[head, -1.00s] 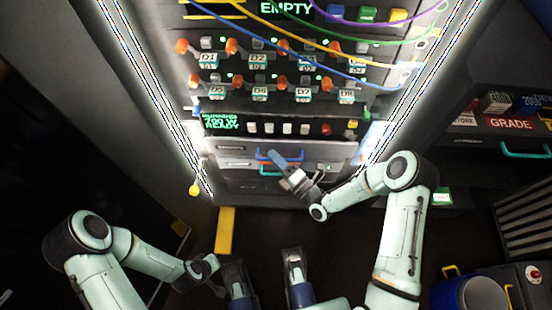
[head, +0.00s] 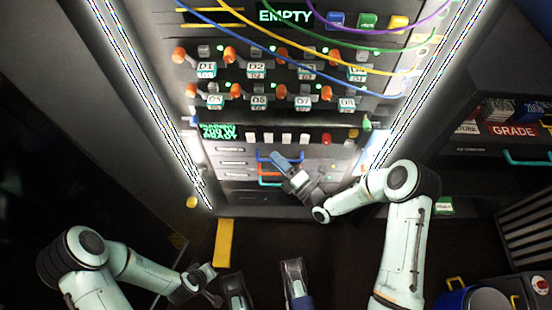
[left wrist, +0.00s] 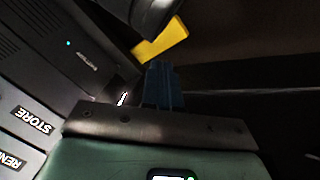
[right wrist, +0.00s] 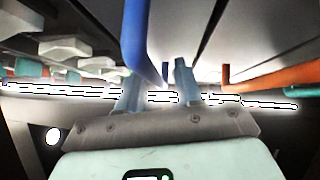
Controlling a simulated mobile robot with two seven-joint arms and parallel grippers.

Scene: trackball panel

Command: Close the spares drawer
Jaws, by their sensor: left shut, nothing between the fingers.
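The rack's drawer stack (head: 232,163) sits low on the panel in the head view, with a blue handle (head: 268,158), an orange handle (head: 268,171) and a teal handle (head: 268,183) one below another. The drawer labels are too small to read, so I cannot tell which is the spares drawer. My right gripper (head: 278,158) is at the blue handle. In the right wrist view its fingers (right wrist: 158,88) are apart, with the blue handle (right wrist: 137,40) close to them; contact is unclear. My left gripper (left wrist: 164,85) is shut and empty, low and away from the drawers.
Switches and hanging cables fill the panel (head: 280,75) above the drawers. A yellow block (head: 224,243) lies on the floor below.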

